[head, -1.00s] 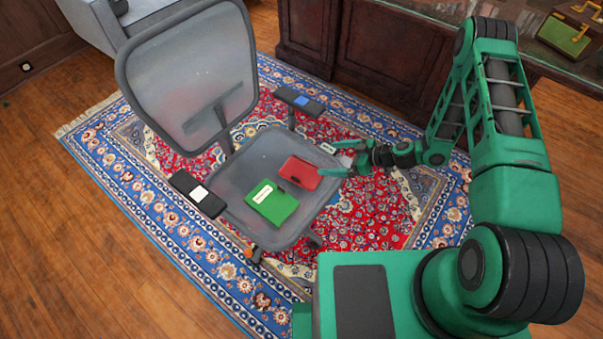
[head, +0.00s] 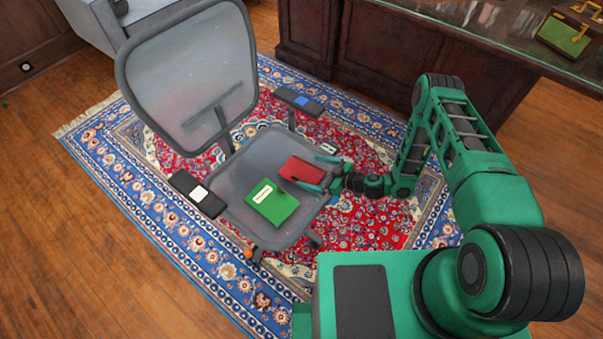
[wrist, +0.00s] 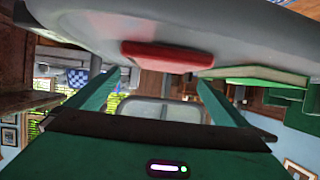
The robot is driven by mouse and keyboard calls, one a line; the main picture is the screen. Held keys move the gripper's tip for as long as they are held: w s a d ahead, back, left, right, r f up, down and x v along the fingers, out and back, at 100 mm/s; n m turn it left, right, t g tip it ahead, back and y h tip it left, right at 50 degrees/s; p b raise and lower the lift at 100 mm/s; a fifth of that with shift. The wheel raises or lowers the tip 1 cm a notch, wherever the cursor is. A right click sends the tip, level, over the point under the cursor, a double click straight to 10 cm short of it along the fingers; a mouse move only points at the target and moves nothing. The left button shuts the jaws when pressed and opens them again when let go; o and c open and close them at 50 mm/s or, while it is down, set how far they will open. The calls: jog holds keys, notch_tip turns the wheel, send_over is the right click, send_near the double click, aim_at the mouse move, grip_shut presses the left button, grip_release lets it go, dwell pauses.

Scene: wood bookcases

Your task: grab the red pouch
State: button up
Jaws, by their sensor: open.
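The red pouch (head: 302,170) lies flat on the seat of the grey office chair (head: 240,165), near the seat's right edge. My gripper (head: 320,172) is open at the right side of the pouch, with its fingers pointing left towards it. In the wrist view, the red pouch (wrist: 167,57) shows edge-on beyond and between the two green fingers of my gripper (wrist: 158,82). I cannot tell whether a finger touches the pouch.
A green book-like item (head: 271,203) with a white label lies on the seat beside the pouch. The chair's armrests (head: 198,194) (head: 299,101) flank the seat. A dark wood desk (head: 400,50) stands behind. A patterned rug (head: 380,215) lies underneath.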

aim_at(297, 168)
jog(key=shift+x, duration=2.7)
jog(key=shift+f, duration=0.1)
jog(key=c, duration=0.9)
jog(key=shift+c, duration=0.2)
